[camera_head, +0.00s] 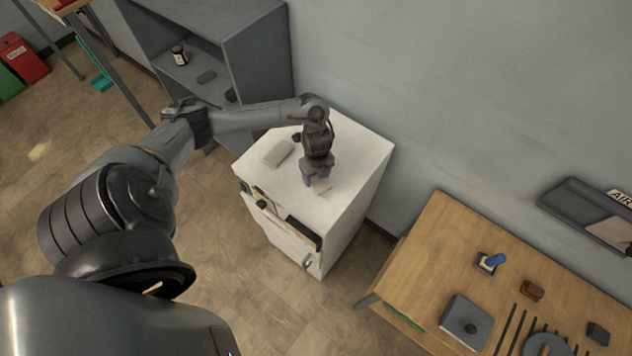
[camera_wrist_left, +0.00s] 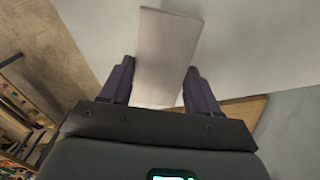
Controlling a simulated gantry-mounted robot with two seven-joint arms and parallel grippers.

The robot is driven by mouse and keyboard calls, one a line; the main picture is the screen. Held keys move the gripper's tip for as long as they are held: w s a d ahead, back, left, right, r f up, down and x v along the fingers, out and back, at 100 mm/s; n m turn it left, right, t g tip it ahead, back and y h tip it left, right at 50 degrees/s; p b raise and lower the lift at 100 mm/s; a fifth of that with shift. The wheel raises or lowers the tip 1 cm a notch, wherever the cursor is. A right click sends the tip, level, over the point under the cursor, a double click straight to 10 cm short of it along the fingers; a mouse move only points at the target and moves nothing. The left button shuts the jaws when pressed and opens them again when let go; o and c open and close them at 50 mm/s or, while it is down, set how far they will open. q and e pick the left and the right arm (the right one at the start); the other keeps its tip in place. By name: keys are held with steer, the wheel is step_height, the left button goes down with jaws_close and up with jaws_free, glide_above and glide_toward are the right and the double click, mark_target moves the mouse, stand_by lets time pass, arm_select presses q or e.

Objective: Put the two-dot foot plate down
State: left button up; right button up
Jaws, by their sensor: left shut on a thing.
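My left gripper (camera_head: 314,182) points down over the top of the white cabinet (camera_head: 352,150), near its front edge. It is shut on a pale grey flat plate (camera_head: 321,187), mostly hidden behind the fingers in the head view. In the left wrist view the plate (camera_wrist_left: 166,50) sits between the two dark fingers of the gripper (camera_wrist_left: 154,85) and reaches out beyond them. No dots show on its visible face. I cannot tell whether it touches the cabinet top. My right gripper is not in view.
A similar pale block (camera_head: 279,153) lies on the cabinet top to the left, with a small dark thing (camera_head: 297,137) beside it. A grey shelf (camera_head: 265,65) stands behind. A wooden bench (camera_head: 450,240) with several parts is at the right. The cabinet top's right side is clear.

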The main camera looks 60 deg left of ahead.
mark_target(316, 178)
arm_select(q)
steer(key=shift+f, duration=2.05)
steer(key=shift+a, duration=0.1)
steer(key=shift+f, duration=0.1)
steer(key=shift+f, duration=0.1)
steer(key=o, duration=1.4)
